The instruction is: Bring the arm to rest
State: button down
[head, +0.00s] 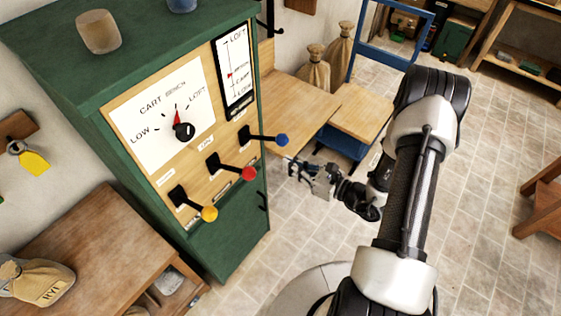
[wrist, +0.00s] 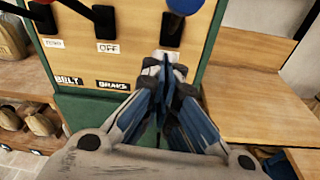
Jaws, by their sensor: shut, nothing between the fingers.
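My gripper (head: 291,161) is shut and empty in the head view, just right of the green cabinet (head: 240,236) and below the blue-knobbed lever (head: 281,140). In the wrist view my gripper (wrist: 168,72) points at the cabinet's wooden panel (wrist: 215,30), its closed fingertips below the blue knob (wrist: 186,5). I cannot tell whether they touch the panel. My arm is bent, with its elbow high at the right of the head view.
Levers with a red knob (head: 249,174) and a yellow knob (head: 209,214) stick out of the panel. A wooden bench (head: 290,112) and a blue-framed platform (head: 360,112) stand behind my gripper. A table (head: 90,245) stands at lower left. The tiled floor (head: 480,180) at right is clear.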

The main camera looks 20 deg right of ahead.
jog(key=r+v, duration=0.1)
jog(key=v, duration=0.5)
jog(key=s+a+r+n+g+y+b, duration=0.1)
jog(key=s+a+r+n+g+b, duration=0.1)
jog(key=s+a+r+n+g, duration=1.15)
jog(key=s+d+r+n+t+h+b, duration=0.3)
jog(key=s+d+r+n+t+h, duration=0.2)
jog(key=n+h, duration=0.6)
jog(key=shift+d+r+n+b, duration=0.35)
jog(key=shift+d+n, duration=0.3)
jog(key=shift+n, duration=1.9)
jog(key=shift+s, duration=0.1)
